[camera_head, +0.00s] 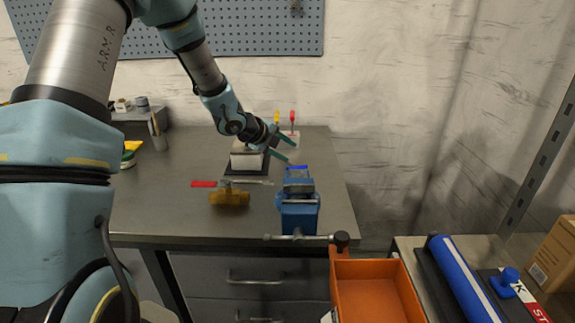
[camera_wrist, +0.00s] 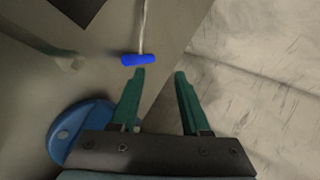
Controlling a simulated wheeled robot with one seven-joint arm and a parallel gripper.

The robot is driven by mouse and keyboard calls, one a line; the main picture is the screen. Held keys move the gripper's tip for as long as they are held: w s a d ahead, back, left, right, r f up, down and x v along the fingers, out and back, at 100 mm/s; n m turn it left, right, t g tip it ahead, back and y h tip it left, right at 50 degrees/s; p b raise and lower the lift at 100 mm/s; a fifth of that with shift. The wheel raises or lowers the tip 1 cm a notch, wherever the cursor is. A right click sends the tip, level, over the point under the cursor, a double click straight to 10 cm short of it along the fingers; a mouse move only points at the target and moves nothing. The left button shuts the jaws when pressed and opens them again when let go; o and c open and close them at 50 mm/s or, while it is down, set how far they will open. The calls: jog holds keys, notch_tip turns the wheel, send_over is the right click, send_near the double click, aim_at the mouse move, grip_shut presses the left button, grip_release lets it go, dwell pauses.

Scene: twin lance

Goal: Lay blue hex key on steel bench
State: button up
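The blue hex key shows in the wrist view as a blue T-handle (camera_wrist: 138,60) with a thin metal shaft running up the picture. In the head view a small blue bar (camera_head: 296,168), seemingly its handle, shows just behind the vise. My gripper (camera_head: 286,148) is open above the back of the steel bench (camera_head: 150,205). In the wrist view its green fingers (camera_wrist: 160,74) are apart and empty, and the handle is just beyond the left fingertip. I cannot tell whether the key touches the bench.
A blue vise (camera_head: 298,208) stands at the front edge. A brass valve (camera_head: 229,198) with a red lever is left of it. An orange bin (camera_head: 372,295) is in front. The bench's left middle is clear.

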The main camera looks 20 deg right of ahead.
jog(key=shift+s+a+r, duration=0.1)
jog(key=shift+a+r, duration=0.1)
jog(key=shift+a, duration=0.05)
notch_tip(320, 180, up, 8)
jog(key=a+p, duration=0.2)
jog(key=p, duration=0.4)
jog(key=shift+s, duration=0.35)
jog(key=a+r+n+t+y, duration=0.2)
jog(key=a+n+y, duration=0.5)
jog(key=a+n, duration=1.35)
jog(key=s+a+n+g+y, duration=0.2)
jog(key=s+a+n+g, duration=0.1)
jog(key=s+a+n, duration=0.7)
jog(key=s+a, duration=0.4)
jog(key=s, duration=0.1)
jog(key=shift+s+a+r+n+g, duration=0.2)
jog(key=shift+s+a+n+g, duration=0.05)
jog(key=shift+s+n+g, duration=0.1)
